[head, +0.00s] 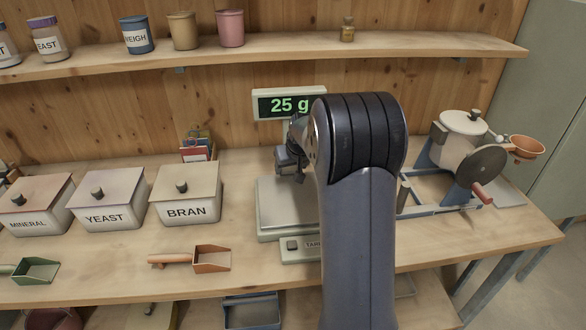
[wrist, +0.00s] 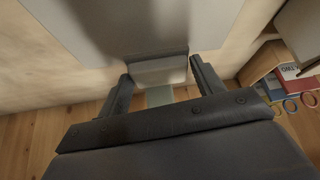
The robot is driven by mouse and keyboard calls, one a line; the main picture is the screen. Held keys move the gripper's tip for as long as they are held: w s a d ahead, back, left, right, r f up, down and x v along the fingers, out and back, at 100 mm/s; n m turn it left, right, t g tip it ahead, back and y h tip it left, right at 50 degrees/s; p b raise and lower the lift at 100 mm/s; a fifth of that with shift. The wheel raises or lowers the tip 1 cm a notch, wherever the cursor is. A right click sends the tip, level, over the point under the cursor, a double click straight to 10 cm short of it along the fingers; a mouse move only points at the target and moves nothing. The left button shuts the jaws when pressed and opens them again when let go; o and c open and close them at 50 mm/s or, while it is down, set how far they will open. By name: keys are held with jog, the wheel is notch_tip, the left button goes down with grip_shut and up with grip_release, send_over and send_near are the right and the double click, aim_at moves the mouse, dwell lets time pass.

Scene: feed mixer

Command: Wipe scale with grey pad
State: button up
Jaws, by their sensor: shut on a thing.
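The scale (head: 272,222) stands on the bench, with a pale flat plate and a raised display (head: 266,106) that reads 25 g. My own arm hides its right part. My gripper (head: 291,172) is over the back left part of the plate. In the wrist view my gripper (wrist: 161,84) is shut on the grey pad (wrist: 157,69), held between the two fingers. The pad lies close against the pale scale plate (wrist: 125,22) there; I cannot tell whether it touches. In the head view I cannot make out the pad clearly.
Lidded boxes marked MINERAL (head: 40,205), YEAST (head: 108,205) and BRAN (head: 186,198) stand left of the scale. An orange scoop (head: 212,259) lies in front. A small card box (head: 197,147) is behind. A hand-cranked mixer (head: 464,140) stands at the right.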

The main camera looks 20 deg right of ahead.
jog(key=shift+w+r+p, duration=0.15)
jog(key=shift+r+p, duration=0.3)
jog(key=shift+r, duration=0.4)
jog(key=shift+r+p, duration=1)
jog(key=shift+r, duration=0.75)
